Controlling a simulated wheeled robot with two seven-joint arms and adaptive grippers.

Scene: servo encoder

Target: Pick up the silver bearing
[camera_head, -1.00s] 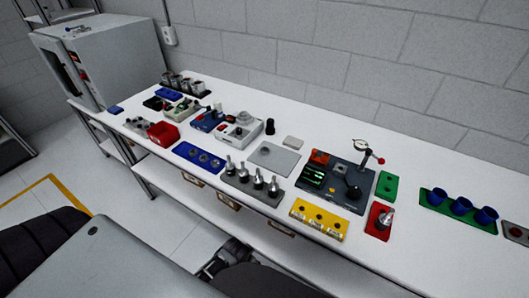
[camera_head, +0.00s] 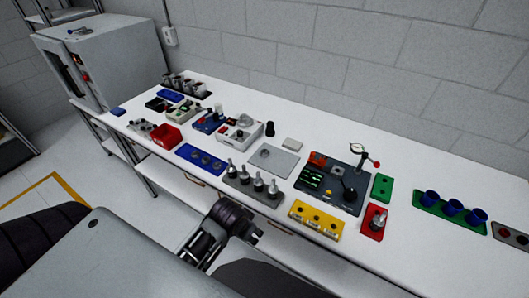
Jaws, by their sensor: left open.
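A blue tray (camera_head: 184,151) lies near the front edge of the white bench, left of the middle. It holds a row of small round silver-grey pieces (camera_head: 205,159) that look like bearings; they are too small to make out clearly. My left gripper (camera_head: 202,247) shows at the bottom centre, in front of the bench and below the level of its top. It is open, appears empty and is well apart from the tray. My right gripper is not in view.
A grey block with upright silver shafts (camera_head: 258,183) stands right of the blue tray, and a red bin (camera_head: 166,137) left of it. A yellow block (camera_head: 316,220), a dark panel with a dial gauge (camera_head: 338,186) and blue cups (camera_head: 453,207) stand farther right.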

